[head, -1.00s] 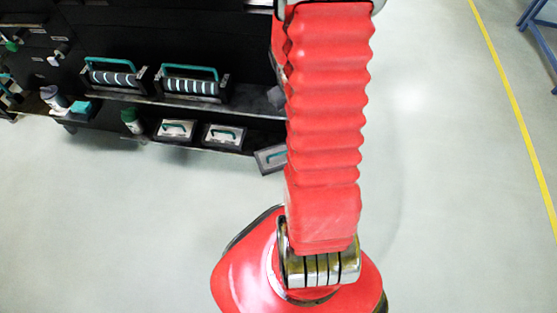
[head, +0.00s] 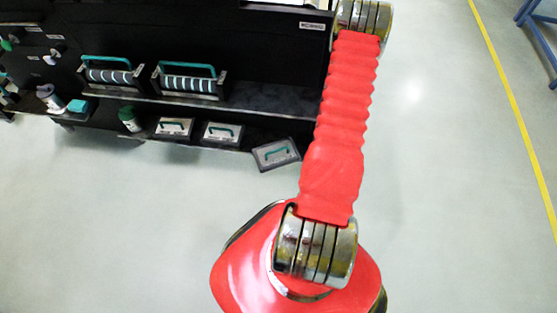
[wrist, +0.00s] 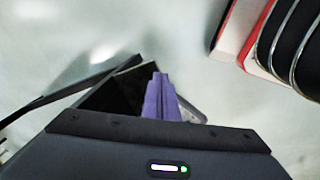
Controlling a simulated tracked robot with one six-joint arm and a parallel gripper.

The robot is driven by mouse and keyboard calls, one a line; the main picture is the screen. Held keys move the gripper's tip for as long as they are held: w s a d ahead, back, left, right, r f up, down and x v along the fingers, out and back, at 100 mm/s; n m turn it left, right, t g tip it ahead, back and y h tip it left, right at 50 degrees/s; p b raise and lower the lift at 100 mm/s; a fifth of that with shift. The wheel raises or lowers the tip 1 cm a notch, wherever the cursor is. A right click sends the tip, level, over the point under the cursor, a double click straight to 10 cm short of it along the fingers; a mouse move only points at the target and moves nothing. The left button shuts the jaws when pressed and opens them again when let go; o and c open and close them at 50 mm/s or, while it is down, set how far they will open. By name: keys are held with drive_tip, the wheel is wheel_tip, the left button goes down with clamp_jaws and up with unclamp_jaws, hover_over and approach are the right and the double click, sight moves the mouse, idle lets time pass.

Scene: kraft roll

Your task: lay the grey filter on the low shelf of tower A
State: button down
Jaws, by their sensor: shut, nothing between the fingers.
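Two similar grey boxes with teal handles, one on the left (head: 174,127) and one on the right (head: 222,133), sit straight on the same shelf. In the wrist view my gripper's purple fingers (wrist: 160,95) are shut together and empty. Behind them a dark shelf end (wrist: 118,90) and a grey rounded edge (wrist: 188,108), probably the askew filter, show partly. My gripper is outside the head view.
Two teal-handled striped units, left (head: 108,74) and right (head: 188,80), stand on the upper shelf (head: 270,99). A green-capped bottle (head: 130,119) stands on the low shelf. The floor right of my arm is clear up to a yellow line (head: 510,95) and a blue frame (head: 540,30).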

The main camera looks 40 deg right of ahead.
wheel_tip(320, 180, down, 9)
drive_tip(key=w+d+n+t, duration=0.1)
drive_tip(key=w+n+t, duration=0.2)
drive_tip(key=n+t, duration=1.25)
drive_tip(key=t, duration=0.1)
approach(279, 164)
drive_tip(key=s+a+r, duration=0.2)
drive_tip(key=a+r, duration=0.2)
drive_tip(key=shift+s+d+h, duration=0.2)
drive_tip(key=shift+d+h, duration=0.05)
drive_tip(key=shift+h, duration=0.15)
drive_tip(key=shift+w, duration=0.15)
drive_tip(key=shift+w+d, duration=0.75)
drive_tip(key=shift+w, duration=1.25)
drive_tip(key=shift+w+d, duration=0.7)
drive_tip(key=shift+w, duration=1.3)
drive_tip(key=shift+w+d, duration=0.75)
drive_tip(key=shift+w, duration=1.3)
